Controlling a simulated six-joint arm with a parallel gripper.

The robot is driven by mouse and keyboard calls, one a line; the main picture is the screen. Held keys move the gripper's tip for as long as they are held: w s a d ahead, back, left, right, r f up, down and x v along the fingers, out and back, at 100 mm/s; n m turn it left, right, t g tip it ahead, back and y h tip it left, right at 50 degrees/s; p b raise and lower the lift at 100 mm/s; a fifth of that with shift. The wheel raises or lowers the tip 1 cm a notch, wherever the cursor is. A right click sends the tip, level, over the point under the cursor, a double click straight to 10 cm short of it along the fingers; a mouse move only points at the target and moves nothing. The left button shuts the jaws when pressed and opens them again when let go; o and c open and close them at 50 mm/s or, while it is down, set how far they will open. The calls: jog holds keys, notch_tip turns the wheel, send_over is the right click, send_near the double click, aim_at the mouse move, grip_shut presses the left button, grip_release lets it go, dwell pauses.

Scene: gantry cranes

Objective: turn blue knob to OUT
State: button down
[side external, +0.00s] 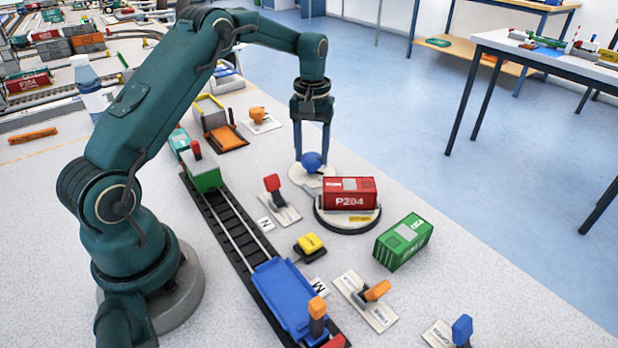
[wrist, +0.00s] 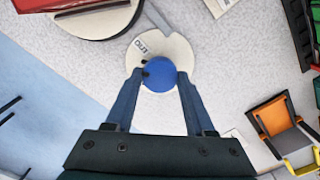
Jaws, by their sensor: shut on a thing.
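The blue knob (side external: 312,161) stands on a round pale base plate (side external: 300,175), just left of the red container on the turntable. In the wrist view the blue knob (wrist: 159,75) sits between my fingertips, on the pale plate (wrist: 178,52) with a printed label that seems to include OUT. A small dark mark shows at the knob's left edge. My gripper (side external: 312,150) points straight down, with its blue fingers shut on the knob from both sides. The gripper partly hides the knob's lower side, and I cannot tell exactly which label the knob points to.
A red container (side external: 348,192) marked P204 rests on a round turntable (side external: 335,222) close to the right. A red lever (side external: 273,184) stands in front. A green container (side external: 403,241) and an orange lever (side external: 376,291) lie farther right. The track with a blue wagon (side external: 283,290) runs on the left.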

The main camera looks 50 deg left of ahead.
aim_at(312, 156)
jog(key=m, duration=0.5)
jog(key=shift+m, duration=0.3)
dwell(0.4)
jog(key=shift+c, duration=1.3)
grip_release()
jog(key=shift+r, duration=2.6)
